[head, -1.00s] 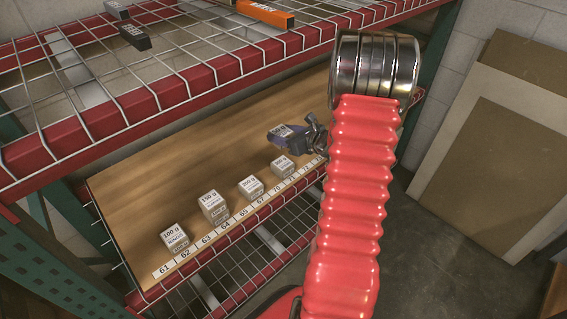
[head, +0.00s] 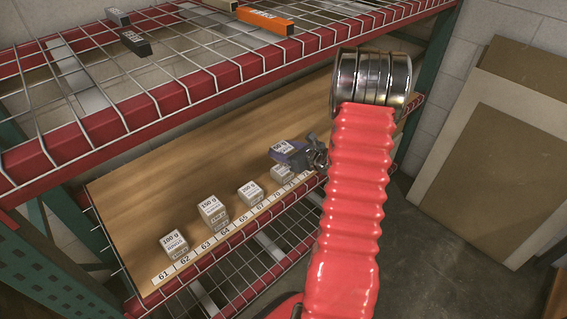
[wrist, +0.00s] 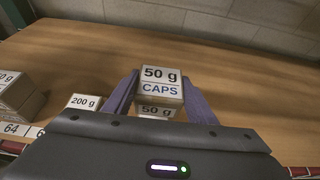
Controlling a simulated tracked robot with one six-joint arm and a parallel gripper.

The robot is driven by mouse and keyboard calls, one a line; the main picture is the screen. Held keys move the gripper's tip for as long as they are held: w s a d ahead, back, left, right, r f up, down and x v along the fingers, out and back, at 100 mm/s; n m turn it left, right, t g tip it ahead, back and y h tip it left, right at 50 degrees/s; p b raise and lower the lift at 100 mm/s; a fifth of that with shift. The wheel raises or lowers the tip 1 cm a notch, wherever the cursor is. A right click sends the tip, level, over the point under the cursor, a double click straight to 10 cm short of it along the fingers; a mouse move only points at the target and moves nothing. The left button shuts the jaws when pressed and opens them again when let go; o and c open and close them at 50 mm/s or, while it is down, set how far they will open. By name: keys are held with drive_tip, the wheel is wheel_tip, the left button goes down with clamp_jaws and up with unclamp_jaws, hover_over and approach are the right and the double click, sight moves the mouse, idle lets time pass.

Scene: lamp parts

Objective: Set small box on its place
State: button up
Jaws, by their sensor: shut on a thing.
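My gripper (wrist: 161,93) is shut on a small white box (wrist: 161,78) marked "50 g CAPS", with one purple finger on each side. In the head view the gripper (head: 290,152) and the held box (head: 282,147) are at the right part of the wooden shelf (head: 150,190). Another 50 g box (wrist: 156,111) shows just below the held one; in the head view this standing box (head: 280,174) is partly covered by my gripper. I cannot tell whether the two boxes touch.
A 200 g box (head: 250,192), a stacked pair (head: 212,211) and a 100 g box (head: 174,246) stand left along the numbered strip (head: 205,248). A red-edged wire shelf (head: 130,115) hangs above. Bare wood lies behind the boxes.

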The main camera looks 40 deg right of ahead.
drive_tip(key=shift+f, duration=0.8)
drive_tip(key=shift+f, duration=2.1)
drive_tip(key=o, duration=1.1)
drive_tip(key=shift+f, duration=0.1)
drive_tip(key=shift+c, duration=0.2)
